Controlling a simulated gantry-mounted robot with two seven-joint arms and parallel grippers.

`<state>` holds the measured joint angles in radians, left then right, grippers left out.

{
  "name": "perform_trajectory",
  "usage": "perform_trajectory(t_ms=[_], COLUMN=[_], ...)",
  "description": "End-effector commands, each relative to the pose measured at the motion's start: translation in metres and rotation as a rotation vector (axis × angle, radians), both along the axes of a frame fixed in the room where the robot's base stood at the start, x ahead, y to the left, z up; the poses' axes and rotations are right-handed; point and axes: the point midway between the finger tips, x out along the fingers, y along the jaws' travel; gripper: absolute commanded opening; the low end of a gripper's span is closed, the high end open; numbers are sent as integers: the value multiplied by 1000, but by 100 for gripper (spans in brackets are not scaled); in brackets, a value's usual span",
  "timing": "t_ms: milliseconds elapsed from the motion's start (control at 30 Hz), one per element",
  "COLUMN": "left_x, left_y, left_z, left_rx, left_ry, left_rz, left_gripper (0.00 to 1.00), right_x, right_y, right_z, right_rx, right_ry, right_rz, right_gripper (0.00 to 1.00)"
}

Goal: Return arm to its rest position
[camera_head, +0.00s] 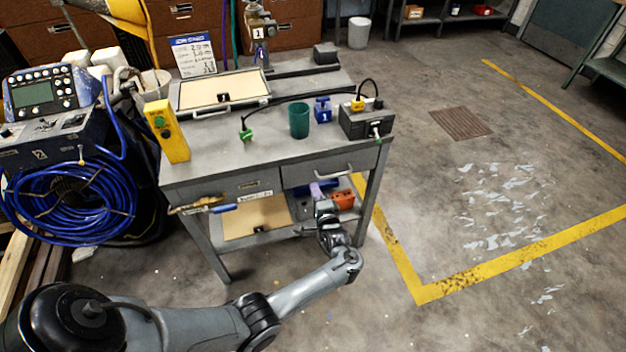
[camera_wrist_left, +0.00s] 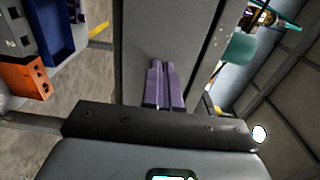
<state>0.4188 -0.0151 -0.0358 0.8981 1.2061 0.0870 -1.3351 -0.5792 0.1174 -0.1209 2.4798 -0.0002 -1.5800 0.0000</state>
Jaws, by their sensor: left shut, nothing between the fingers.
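My left arm comes in from the lower left in the head view and reaches up to the front of the grey workbench (camera_head: 215,160). My left gripper (camera_head: 316,189) is just below the handle of the right drawer (camera_head: 330,172). Its purple fingers also show in the left wrist view (camera_wrist_left: 165,85), close together with nothing between them. A plain grey surface lies behind the fingers there; I cannot tell whether they touch it. My right gripper is in neither view.
An orange block (camera_head: 343,200) and a blue bin (camera_wrist_left: 58,30) are on the lower shelf beside my gripper. The bench top holds a green cup (camera_head: 299,121), a yellow box (camera_head: 166,130) and a grey box (camera_head: 362,119). Open floor (camera_head: 430,200) lies to the right.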

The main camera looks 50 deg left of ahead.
Motion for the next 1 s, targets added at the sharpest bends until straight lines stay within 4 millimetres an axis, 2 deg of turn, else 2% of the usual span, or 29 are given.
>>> perform_trajectory(t_ms=[33,100,333,500,733,867,933,1000], left_x=[-5,-10,-26,-33,-46,-78,-105,-136], left_y=[-13,-26,-62,-77,-83,-76,-69,-58], left_z=[2,2,1,0,-9,-33,-48,-55], left_rx=[-4,-4,-4,-2,0,11,23,36], left_ry=[2,2,2,1,24,91,142,170], left_rz=[-3,-4,-2,-2,-1,2,5,5], left_gripper=[0,0,0,0,0,0,0,0], right_x=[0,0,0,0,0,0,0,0], right_y=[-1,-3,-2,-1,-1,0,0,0], right_z=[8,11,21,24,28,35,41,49], right_rx=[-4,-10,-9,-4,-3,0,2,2], right_ry=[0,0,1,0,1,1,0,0], right_rz=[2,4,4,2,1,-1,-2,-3], right_gripper=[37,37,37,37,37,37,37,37])
